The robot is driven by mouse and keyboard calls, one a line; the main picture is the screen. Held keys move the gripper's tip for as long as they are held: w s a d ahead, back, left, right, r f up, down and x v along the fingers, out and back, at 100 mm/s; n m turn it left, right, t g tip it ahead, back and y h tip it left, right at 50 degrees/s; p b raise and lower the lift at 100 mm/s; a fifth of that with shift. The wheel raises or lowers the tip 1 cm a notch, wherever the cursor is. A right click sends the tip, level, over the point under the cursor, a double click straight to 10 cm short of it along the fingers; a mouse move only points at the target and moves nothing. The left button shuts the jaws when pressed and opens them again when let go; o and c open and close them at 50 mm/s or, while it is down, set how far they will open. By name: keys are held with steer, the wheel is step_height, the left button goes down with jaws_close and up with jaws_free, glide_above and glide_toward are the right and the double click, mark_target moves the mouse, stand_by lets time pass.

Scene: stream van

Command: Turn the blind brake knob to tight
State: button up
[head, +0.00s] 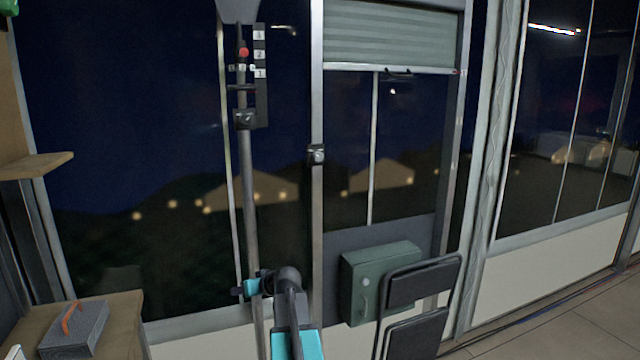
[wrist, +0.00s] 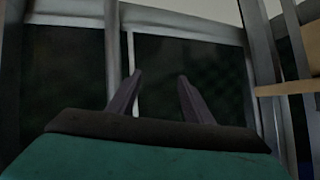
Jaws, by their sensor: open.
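A small dark box with a pale round knob (head: 317,155) is fixed to the metal post left of the blind; I take it for the brake knob. Its setting is too small to read. The grey-green slatted blind (head: 390,38) covers the upper part of the window. My gripper (head: 238,292) is low at the left in the head view, well below the knob and apart from it. In the wrist view its two fingers (wrist: 158,85) are spread, with nothing between them. The knob is not seen in the wrist view.
A vertical pole (head: 249,190) with a red-marked number scale (head: 260,60) stands left of the post. A green box (head: 378,280) and a black folding chair (head: 420,290) are at lower right. A wooden counter (head: 125,310) holds a grey box (head: 75,330).

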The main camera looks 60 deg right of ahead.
steer(key=s+d+r+m+t+h+p, duration=0.1)
steer(key=s+d+r+h, duration=0.1)
steer(key=s+d+r, duration=0.5)
steer(key=d+r+t+h, duration=0.1)
steer(key=d+r+h, duration=0.1)
steer(key=d+r, duration=0.65)
steer(key=t+h+p, duration=0.1)
steer(key=h, duration=0.3)
glide_toward(319, 157)
steer(key=shift+m, duration=0.4)
steer(key=v, duration=0.5)
steer(key=shift+w+a+f, duration=0.1)
steer(key=shift+f, duration=0.25)
steer(key=shift+w, duration=0.15)
steer(key=p+x, duration=0.1)
steer(key=x, duration=0.2)
steer(key=p+x, duration=0.1)
steer(key=x, duration=0.3)
steer(key=p+x, duration=0.1)
steer(key=x, duration=0.3)
steer(key=shift+d+r+p, duration=0.25)
steer(key=shift+r+p, duration=0.05)
steer(key=shift+p, duration=0.1)
steer(key=shift+p+x, duration=0.3)
steer(key=shift+x, duration=0.9)
